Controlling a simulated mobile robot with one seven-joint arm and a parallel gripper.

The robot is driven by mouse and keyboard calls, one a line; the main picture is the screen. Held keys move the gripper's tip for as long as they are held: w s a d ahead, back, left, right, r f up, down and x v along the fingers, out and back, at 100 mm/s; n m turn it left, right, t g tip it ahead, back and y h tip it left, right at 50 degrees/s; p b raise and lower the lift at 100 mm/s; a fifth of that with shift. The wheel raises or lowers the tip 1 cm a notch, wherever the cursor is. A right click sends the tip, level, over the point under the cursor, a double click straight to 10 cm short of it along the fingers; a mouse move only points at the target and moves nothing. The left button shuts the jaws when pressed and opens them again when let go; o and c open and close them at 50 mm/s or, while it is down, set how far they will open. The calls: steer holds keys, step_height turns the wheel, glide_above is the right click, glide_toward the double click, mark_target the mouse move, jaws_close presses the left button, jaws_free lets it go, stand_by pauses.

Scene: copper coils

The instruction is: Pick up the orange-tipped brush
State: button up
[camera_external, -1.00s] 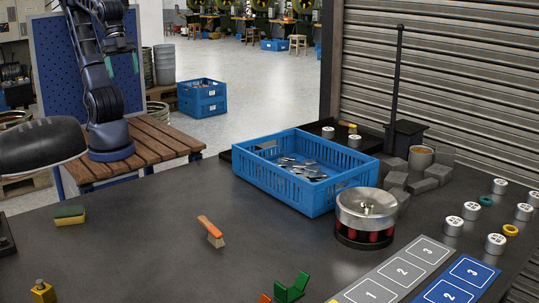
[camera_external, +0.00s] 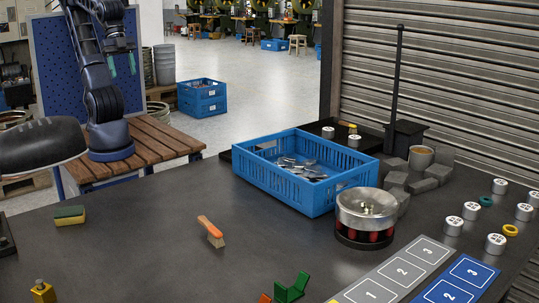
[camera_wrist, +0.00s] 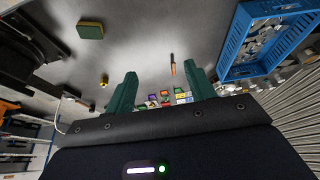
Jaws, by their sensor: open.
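The orange-tipped brush (camera_external: 209,226) lies on the dark table in the external view, left of the blue crate and toward the front. It has a long orange top and a pale block of bristles beneath. It also shows small in the wrist view (camera_wrist: 173,67), near the right finger. My gripper (camera_external: 123,64) hangs at the upper left, above the wooden slatted bench and well away from the brush. In the wrist view its two green fingers (camera_wrist: 161,90) are spread apart with nothing held between them.
A blue crate (camera_external: 268,187) of metal parts stands mid-table, with a metal bowl (camera_external: 365,211) to its right. A green-yellow sponge (camera_external: 69,216) lies left of the brush, and a green holder (camera_external: 292,289) stands in front. The table around the brush is clear.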

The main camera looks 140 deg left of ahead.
steer(key=shift+w, duration=0.1)
steer(key=m+g, duration=0.1)
steer(key=g, duration=0.4)
glide_above(213, 228)
step_height(213, 228, down, 27)
steer(key=f, duration=0.6)
steer(key=shift+w+a, duration=0.15)
steer(key=shift+a, duration=0.2)
steer(key=shift+d+f, duration=0.15)
steer(key=shift+f, duration=1.2)
steer(key=shift+d+f, duration=0.15)
steer(key=shift+f, duration=1.15)
steer(key=c, duration=1.1)
